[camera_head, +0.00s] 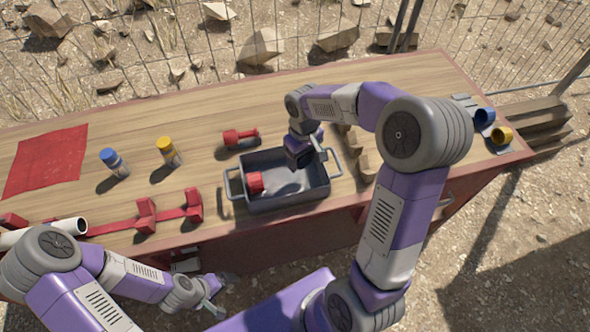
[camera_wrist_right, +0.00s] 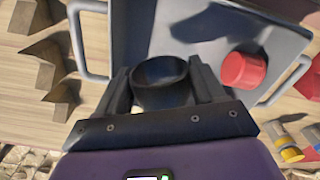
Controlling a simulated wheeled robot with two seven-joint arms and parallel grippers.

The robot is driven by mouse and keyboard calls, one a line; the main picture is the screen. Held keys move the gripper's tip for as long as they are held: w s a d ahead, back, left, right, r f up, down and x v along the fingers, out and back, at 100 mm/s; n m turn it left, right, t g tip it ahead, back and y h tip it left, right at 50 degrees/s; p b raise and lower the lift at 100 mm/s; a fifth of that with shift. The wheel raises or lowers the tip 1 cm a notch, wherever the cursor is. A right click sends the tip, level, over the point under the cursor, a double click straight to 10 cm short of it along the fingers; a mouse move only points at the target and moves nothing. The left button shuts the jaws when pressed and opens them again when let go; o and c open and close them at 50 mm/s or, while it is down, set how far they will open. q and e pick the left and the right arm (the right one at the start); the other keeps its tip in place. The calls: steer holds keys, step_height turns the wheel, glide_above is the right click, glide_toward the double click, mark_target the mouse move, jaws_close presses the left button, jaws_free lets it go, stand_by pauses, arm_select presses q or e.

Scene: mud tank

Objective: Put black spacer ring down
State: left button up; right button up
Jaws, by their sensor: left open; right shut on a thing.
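My right gripper (camera_wrist_right: 165,92) is shut on the black spacer ring (camera_wrist_right: 160,72), which sits between its two fingers in the right wrist view. In the head view my right gripper (camera_head: 303,160) hangs over the right part of the grey tray (camera_head: 290,205); the ring is mostly hidden there by the gripper. The tray also shows below the gripper in the wrist view (camera_wrist_right: 122,40). My left gripper (camera_head: 215,297) is open and empty, in front of the table's front edge, low in the head view.
A red cylinder (camera_head: 255,182) lies in the tray's left part.

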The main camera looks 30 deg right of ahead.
mark_target(303, 165)
step_height(303, 165, down, 6)
steer(key=shift+r+b, duration=0.25)
steer(key=shift+b, duration=0.5)
steer(key=shift+f, duration=0.4)
steer(key=shift+r, duration=0.1)
steer(key=shift+f+b, duration=0.5)
steer(key=shift+f, duration=0.15)
steer(key=o, duration=0.6)
steer(key=shift+c, duration=0.2)
steer(key=shift+r, duration=0.1)
